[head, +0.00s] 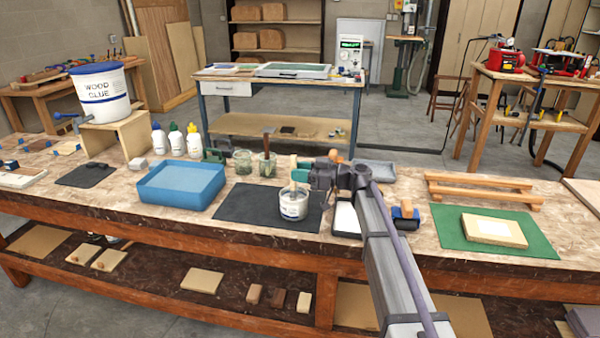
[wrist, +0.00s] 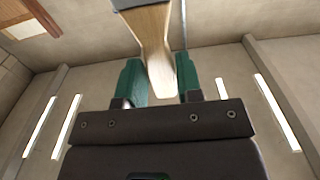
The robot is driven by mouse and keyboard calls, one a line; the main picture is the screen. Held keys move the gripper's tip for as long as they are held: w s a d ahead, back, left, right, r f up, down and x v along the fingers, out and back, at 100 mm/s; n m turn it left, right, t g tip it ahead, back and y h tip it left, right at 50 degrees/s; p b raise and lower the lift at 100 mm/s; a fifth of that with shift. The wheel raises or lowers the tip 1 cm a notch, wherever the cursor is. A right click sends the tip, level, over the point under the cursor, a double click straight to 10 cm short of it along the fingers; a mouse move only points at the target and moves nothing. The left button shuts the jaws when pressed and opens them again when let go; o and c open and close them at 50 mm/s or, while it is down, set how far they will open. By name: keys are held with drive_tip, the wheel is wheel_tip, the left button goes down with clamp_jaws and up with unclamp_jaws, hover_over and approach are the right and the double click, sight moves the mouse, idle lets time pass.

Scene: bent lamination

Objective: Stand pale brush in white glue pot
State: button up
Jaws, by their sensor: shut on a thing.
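The white glue pot (head: 293,205), a small pot with a printed label, stands upright on a dark mat in the head view. My gripper (head: 300,178) is right above and beside its rim. In the wrist view the green fingers of my gripper (wrist: 161,80) are shut on the pale brush (wrist: 154,40) by its wooden handle. Its grey ferrule shows at the top edge of that view; the bristles are out of frame. In the head view the brush is small and partly hidden by the gripper, so I cannot tell whether its bristles are inside the pot.
A blue tray (head: 181,185) stands left of the dark mat (head: 245,203). Glass jars (head: 242,164) stand behind, one with a dark-handled brush (head: 267,145). A white-and-grey tray (head: 346,219) is just right of the pot. A green mat (head: 463,232) with a block lies further right.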

drive_tip(key=o, duration=1)
drive_tip(key=d, duration=0.3)
drive_tip(key=s+d, duration=0.1)
drive_tip(key=d, duration=0.6)
drive_tip(key=shift+s+d+f, duration=0.1)
drive_tip(key=shift+s+d, duration=0.2)
drive_tip(key=shift+d, duration=0.05)
